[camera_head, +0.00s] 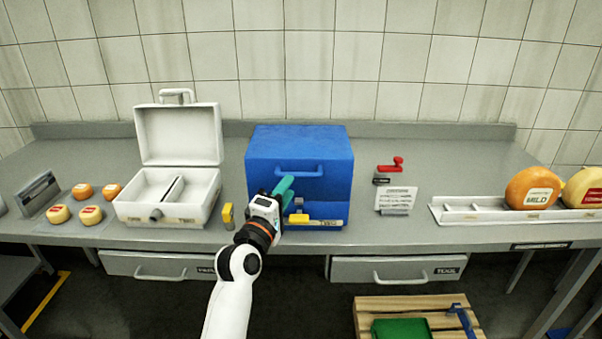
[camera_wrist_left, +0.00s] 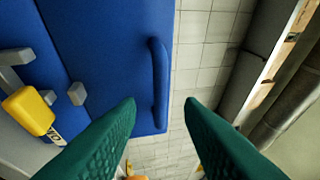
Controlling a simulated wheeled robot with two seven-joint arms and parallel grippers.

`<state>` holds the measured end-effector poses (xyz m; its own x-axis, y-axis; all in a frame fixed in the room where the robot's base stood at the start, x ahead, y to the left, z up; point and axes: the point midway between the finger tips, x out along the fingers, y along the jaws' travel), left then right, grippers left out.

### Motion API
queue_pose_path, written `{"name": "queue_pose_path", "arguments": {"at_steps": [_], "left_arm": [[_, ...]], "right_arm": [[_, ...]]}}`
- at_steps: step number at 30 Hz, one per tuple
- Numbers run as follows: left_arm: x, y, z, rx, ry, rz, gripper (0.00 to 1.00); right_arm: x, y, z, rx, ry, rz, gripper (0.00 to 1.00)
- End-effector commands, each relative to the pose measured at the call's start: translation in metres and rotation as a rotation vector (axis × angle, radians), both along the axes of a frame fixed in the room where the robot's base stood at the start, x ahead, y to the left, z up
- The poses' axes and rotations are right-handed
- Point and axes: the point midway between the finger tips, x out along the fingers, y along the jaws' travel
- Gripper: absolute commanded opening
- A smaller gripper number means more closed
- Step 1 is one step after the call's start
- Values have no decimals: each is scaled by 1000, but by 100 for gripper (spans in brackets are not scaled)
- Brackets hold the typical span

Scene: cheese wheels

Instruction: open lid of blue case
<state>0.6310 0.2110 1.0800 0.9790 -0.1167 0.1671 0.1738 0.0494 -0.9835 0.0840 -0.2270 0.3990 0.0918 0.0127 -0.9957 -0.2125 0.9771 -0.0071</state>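The blue case (camera_head: 322,150) stands on the steel bench at the middle, and its lid looks shut. A blue bar handle (camera_head: 300,171) sticks out from its front; it also shows in the left wrist view (camera_wrist_left: 159,82). A yellow piece (camera_head: 299,217) with grey parts sits low on the case front; it also shows in the left wrist view (camera_wrist_left: 29,111). My left gripper (camera_head: 284,187), with green fingers, is in front of the case, just below the handle. In the left wrist view its fingers (camera_wrist_left: 161,101) are apart and empty, with the handle beyond the left fingertip. My right gripper is not in view.
A white case (camera_head: 180,135) with its lid up stands left of the blue case. Small cheeses (camera_head: 82,190) lie farther left. A red-handled item (camera_head: 391,166) and a printed card (camera_head: 397,197) are to the right. A white tray (camera_head: 455,212) holds large cheese wheels at far right.

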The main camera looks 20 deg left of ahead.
Motion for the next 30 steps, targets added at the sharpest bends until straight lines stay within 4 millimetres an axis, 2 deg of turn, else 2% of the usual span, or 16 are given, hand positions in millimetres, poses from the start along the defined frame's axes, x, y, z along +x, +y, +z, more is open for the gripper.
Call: {"name": "queue_pose_path", "arguments": {"at_steps": [3,9,15,22,28,30], "left_arm": [[24,-3,6,1,-1,-1,34],[52,-7,9,1,1,-1,34],[61,-8,10,2,1,0,34],[62,-8,10,2,1,0,34],[61,-7,10,2,1,0,3],[61,-7,10,2,1,0,0]], "right_arm": [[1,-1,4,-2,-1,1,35],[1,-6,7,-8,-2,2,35],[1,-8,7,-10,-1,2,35],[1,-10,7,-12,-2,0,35],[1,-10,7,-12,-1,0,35],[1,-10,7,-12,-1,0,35]]}}
